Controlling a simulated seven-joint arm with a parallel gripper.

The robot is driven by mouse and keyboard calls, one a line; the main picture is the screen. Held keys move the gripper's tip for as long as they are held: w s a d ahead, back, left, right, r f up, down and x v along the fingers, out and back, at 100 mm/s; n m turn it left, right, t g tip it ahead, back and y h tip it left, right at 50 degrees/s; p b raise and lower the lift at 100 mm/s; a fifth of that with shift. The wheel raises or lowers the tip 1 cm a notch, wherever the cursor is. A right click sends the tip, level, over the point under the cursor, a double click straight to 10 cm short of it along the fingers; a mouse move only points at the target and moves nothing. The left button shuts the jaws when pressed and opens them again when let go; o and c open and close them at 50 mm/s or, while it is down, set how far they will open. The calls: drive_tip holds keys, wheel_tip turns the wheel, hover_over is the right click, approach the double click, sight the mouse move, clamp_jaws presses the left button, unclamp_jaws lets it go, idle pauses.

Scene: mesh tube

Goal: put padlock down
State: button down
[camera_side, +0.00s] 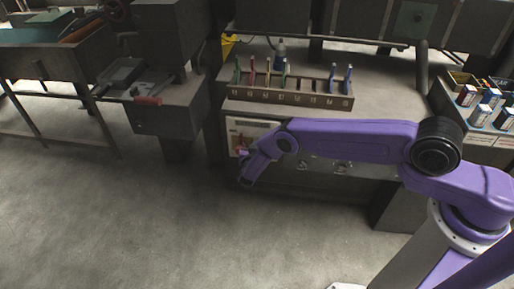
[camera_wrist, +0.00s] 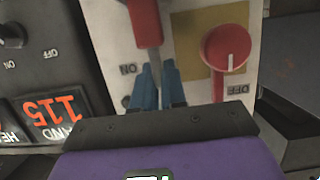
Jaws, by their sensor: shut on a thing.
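My gripper (camera_wrist: 158,72) has its blue fingers close together in the wrist view, in front of a white control panel. It is shut on a narrow red and grey piece (camera_wrist: 146,22), which I take to be the padlock. The piece runs from the top edge of the view to the fingertips, and its far end is cut off. I cannot tell whether it touches the panel. In the side view my gripper (camera_side: 246,167) is low at the bench front, beside the panel (camera_side: 256,130). The padlock cannot be made out clearly there.
A red rotary knob (camera_wrist: 226,50) sits right of my fingers, on a tan plate. A slotted rack (camera_side: 290,97) with several coloured items stands on the bench (camera_side: 385,125). Bare bench top lies right of it.

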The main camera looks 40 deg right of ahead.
drive_tip(key=shift+f, duration=0.2)
drive_tip(key=c, duration=1.2)
unclamp_jaws()
drive_tip(key=shift+r, duration=0.2)
drive_tip(key=v, duration=1.2)
drive_tip(key=shift+r, duration=0.1)
